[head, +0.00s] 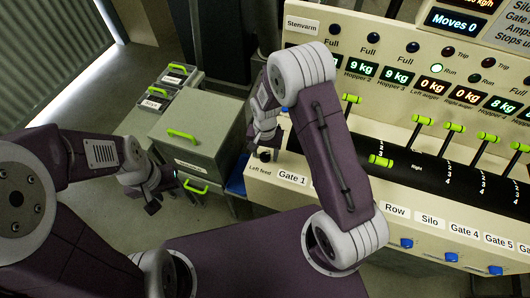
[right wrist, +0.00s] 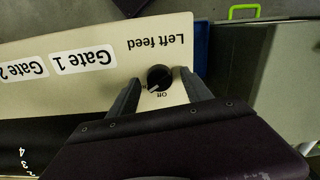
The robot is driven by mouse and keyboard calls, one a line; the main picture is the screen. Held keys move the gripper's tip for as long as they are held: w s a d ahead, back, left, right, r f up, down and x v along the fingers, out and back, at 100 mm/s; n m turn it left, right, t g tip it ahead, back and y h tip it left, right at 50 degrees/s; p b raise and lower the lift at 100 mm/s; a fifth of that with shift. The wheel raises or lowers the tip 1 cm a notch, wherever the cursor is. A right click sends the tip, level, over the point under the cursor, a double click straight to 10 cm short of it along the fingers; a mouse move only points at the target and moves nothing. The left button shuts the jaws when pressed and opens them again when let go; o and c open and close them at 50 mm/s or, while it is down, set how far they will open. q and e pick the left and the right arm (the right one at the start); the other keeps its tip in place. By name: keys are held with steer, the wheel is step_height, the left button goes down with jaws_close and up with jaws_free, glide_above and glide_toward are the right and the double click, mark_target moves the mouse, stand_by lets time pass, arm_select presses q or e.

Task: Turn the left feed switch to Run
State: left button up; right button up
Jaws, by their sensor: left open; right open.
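The left feed switch is a round black knob (right wrist: 159,78) on the cream panel, beside the label "Left feed", upside down in the right wrist view. Its white pointer slants to the lower left in that view. The word "Off" shows just below the knob; another mark to its left is too small to read. The knob also shows in the head view (head: 265,156). My right gripper (head: 260,142) is open at the knob, its fingers on either side with gaps visible. My left gripper (head: 153,202) is open and empty, away from the panel.
Grey boxes with green handles (head: 196,138) stand left of the panel. A row of green-tipped gate levers (head: 453,127) lies to the right, with blue buttons (head: 451,257) below. The left auger readout (head: 429,83) shows 0 kg. My right arm hides part of the panel.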

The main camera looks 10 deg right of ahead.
mark_target(265, 154)
step_height(265, 154, up, 9)
steer(key=shift+r+b, duration=0.1)
steer(key=shift+b, duration=0.4)
